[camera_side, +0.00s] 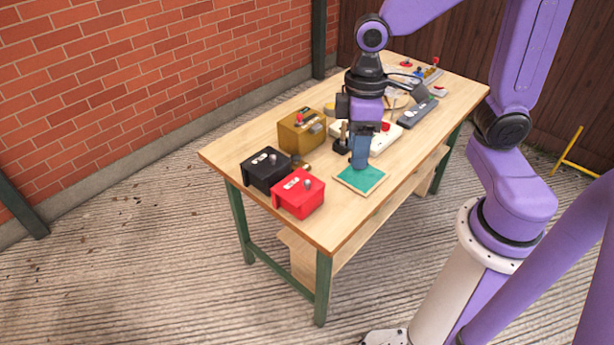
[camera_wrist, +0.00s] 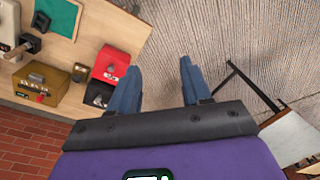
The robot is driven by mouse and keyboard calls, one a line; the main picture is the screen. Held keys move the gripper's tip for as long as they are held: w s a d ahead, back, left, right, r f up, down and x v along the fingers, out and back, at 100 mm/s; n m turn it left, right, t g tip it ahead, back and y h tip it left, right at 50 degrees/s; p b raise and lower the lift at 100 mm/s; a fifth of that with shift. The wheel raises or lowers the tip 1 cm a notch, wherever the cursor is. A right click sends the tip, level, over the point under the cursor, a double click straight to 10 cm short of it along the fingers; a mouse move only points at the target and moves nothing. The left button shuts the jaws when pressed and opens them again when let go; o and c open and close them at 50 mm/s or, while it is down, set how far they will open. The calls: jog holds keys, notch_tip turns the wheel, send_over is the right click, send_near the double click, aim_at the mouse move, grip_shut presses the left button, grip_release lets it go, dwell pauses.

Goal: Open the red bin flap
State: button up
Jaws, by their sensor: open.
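The red bin (camera_side: 298,197) stands at the near left corner of the table; its lid, with a grey knob and a white label, looks closed. In the wrist view the red bin (camera_wrist: 108,68) lies just left of the left finger, partly hidden by it. My gripper (camera_side: 360,158) has blue fingers and hangs above the green mat, to the right of the red bin and apart from it. In the wrist view my gripper (camera_wrist: 158,66) is open, with nothing between its fingers.
A black bin (camera_side: 264,171) sits close beside the red one, and a yellow box (camera_side: 302,132) stands behind. A green mat (camera_side: 361,178) lies on the wooden table (camera_side: 335,214). Several devices crowd the table's far end. The table edge is close to the red bin.

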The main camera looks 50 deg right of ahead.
jog(key=w+d+f+m, duration=0.2)
jog(key=w+m, duration=0.1)
jog(key=w, duration=0.7)
jog(key=m+y, duration=0.1)
jog(key=m, duration=0.2)
send_over(308, 176)
jog(key=s, duration=0.2)
notch_tip(308, 176, down, 4)
jog(key=a+f, duration=0.1)
jog(key=f, duration=0.4)
jog(key=a+f, duration=0.1)
jog(key=f, duration=0.5)
jog(key=s+a+f, duration=0.1)
jog(key=f, duration=0.4)
jog(key=shift+a+f, duration=0.25)
grip_shut()
